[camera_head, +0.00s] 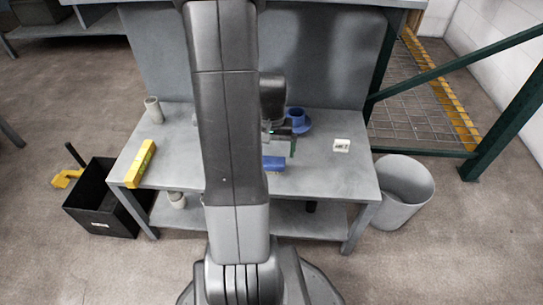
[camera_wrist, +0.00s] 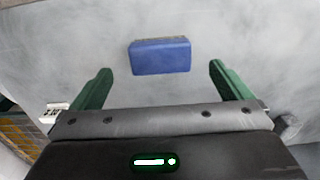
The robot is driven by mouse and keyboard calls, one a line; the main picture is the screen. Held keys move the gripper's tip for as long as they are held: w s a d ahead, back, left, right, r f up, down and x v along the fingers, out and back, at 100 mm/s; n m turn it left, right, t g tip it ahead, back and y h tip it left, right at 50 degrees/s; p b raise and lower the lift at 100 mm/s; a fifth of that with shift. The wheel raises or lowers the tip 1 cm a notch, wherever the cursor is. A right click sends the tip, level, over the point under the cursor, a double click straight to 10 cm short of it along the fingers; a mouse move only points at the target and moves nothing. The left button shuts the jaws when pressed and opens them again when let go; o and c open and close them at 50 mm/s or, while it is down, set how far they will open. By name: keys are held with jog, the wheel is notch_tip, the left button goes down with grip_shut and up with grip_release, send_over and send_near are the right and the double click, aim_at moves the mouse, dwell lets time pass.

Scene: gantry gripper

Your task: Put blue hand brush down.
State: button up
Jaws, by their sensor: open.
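The blue hand brush (camera_head: 275,163) lies on the grey workbench (camera_head: 325,178), just right of my arm in the head view. In the wrist view the blue hand brush (camera_wrist: 160,57) is a blue block lying on the grey surface, beyond and between my fingertips, with clear space on both sides. My gripper (camera_wrist: 160,80) has its two green fingers spread wide with nothing between them. In the head view my gripper (camera_head: 281,143) is just behind the brush, partly hidden by my arm.
A black bin (camera_head: 103,212) stands left; a grey bin (camera_head: 403,190) stands right. The bench's front right is clear.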

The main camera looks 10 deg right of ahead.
aim_at(272, 163)
notch_tip(272, 163, up, 4)
jog(key=shift+r+p, duration=0.2)
jog(key=shift+p, duration=0.35)
notch_tip(272, 163, down, 12)
jog(key=b, duration=0.5)
jog(key=shift+f, duration=0.2)
jog(key=shift+s, duration=0.1)
